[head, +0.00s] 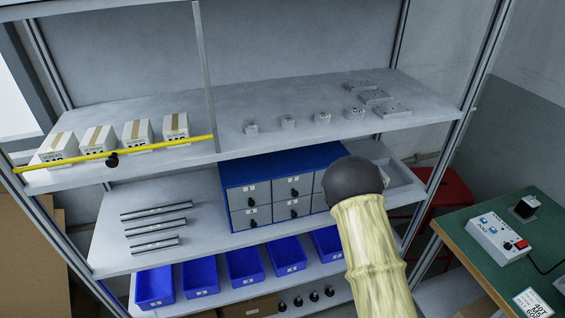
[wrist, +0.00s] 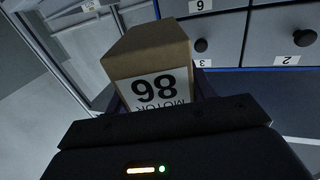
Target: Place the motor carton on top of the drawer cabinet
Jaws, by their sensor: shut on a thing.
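The motor carton (wrist: 150,50) is a brown box with a white label reading MOTOR and a number, upside down in the wrist view. My gripper (wrist: 160,92) is shut on it, with dark fingers at the carton's sides. The drawer cabinet (head: 280,166) is blue with grey numbered drawers and stands on the middle shelf in the head view. Its drawer fronts (wrist: 255,35) show upside down behind the carton in the wrist view. The carton looks apart from them. In the head view my arm covers the cabinet's right part, and gripper and carton are hidden.
The upper shelf (head: 235,148) overhangs the cabinet and holds white cartons (head: 137,133), metal parts and a yellow bar (head: 150,147). Rods (head: 155,226) lie left of the cabinet. Blue bins (head: 245,264) stand below. A green-topped bench (head: 480,258) is at right.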

